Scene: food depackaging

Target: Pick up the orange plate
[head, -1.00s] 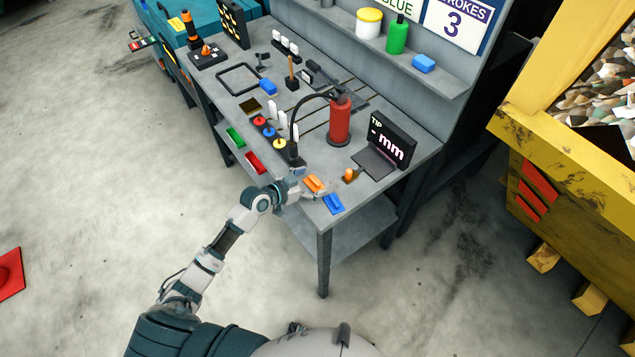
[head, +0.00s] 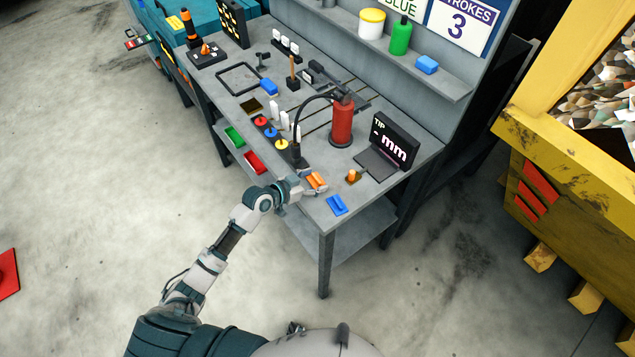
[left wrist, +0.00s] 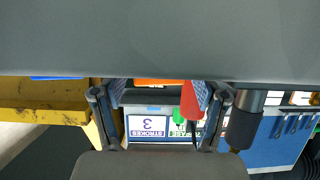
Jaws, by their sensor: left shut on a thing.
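The orange plate (head: 316,180) is at the front edge of the grey workbench (head: 290,208), by its near corner. My left gripper (head: 314,183) is at the orange plate, its fingers shut on it. In the left wrist view, a strip of the orange plate (left wrist: 158,82) shows between the two fingers of the left gripper (left wrist: 160,98). I cannot tell whether the plate is clear of the bench top. My right gripper is not in view.
A blue plate (head: 337,205) lies just right of the gripper, near the corner. A small orange-topped piece (head: 352,176), a dark screen (head: 392,143) and a red extinguisher (head: 341,122) stand behind. Red (head: 255,162) and green (head: 234,136) plates lie along the front edge.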

